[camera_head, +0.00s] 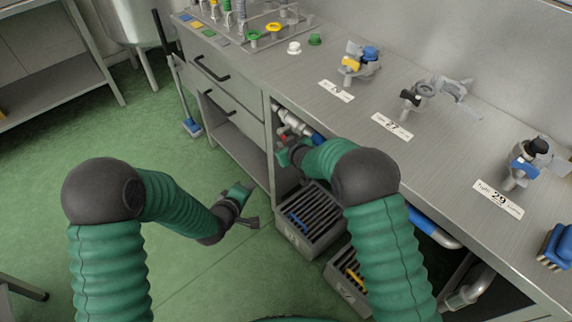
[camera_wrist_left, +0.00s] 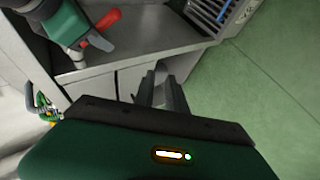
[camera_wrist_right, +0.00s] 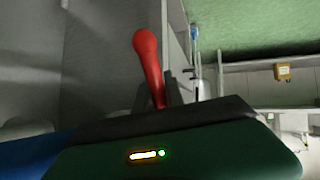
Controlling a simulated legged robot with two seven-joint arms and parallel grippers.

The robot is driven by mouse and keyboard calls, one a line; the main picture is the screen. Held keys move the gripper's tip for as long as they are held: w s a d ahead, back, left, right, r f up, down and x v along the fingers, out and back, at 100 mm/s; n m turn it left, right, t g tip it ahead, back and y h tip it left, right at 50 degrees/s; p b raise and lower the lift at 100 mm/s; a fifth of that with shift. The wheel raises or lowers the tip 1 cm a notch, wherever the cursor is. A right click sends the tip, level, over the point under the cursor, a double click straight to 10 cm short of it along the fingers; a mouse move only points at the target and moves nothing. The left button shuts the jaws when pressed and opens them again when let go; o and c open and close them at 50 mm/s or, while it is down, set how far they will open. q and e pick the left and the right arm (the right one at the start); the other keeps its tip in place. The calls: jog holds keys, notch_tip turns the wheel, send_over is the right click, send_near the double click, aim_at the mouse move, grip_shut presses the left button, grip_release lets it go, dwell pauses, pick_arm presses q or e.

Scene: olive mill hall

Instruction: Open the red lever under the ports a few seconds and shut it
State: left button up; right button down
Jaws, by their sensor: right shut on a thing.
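The red lever (camera_wrist_right: 147,58) stands up between the fingers of my right gripper (camera_wrist_right: 157,95), which is shut on it. In the left wrist view the lever (camera_wrist_left: 98,40) sticks out beside my green right gripper. In the head view my right gripper (camera_head: 284,155) is under the bench top, close to a metal pipe fitting (camera_head: 293,122), and hides most of the lever. My left gripper (camera_head: 245,205) hangs over the green floor left of the cabinet, empty, its fingers (camera_wrist_left: 163,88) apart. The ports stand on the bench top, one blue and yellow (camera_head: 358,62), another (camera_head: 425,90) grey.
Grey slatted crates (camera_head: 308,222) stand on the floor below the bench opening. Blue pipes (camera_head: 435,230) run under the bench. A drawer cabinet (camera_head: 225,100) adjoins the opening on the left. The floor (camera_head: 180,270) around my left gripper is clear.

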pick_arm(q)
jog(key=w+d+n+t, duration=0.1)
jog(key=n, duration=0.1)
jog(key=w+d+n+t+h, duration=0.1)
jog(key=d+n, duration=0.1)
jog(key=w+d+f+n+t+h, duration=0.1)
jog(key=d+n, duration=0.1)
jog(key=shift+d+f+t, duration=0.1)
jog(key=shift+t, duration=0.2)
grip_shut()
jog(key=w+d+f+n, duration=0.1)
jog(key=w+d, duration=0.1)
jog(key=w, duration=0.3)
jog(key=w+d+f, duration=0.1)
jog(key=w+d, duration=0.2)
jog(key=w, duration=0.1)
jog(key=shift+s+d+r, duration=0.4)
jog(key=shift+s+d, duration=0.15)
jog(key=shift+s, duration=0.05)
jog(key=shift+s+d+r, duration=0.35)
jog(key=shift+s+d, duration=0.15)
jog(key=shift+s, duration=0.05)
pick_arm(e)
jog(key=shift+w+r, duration=0.15)
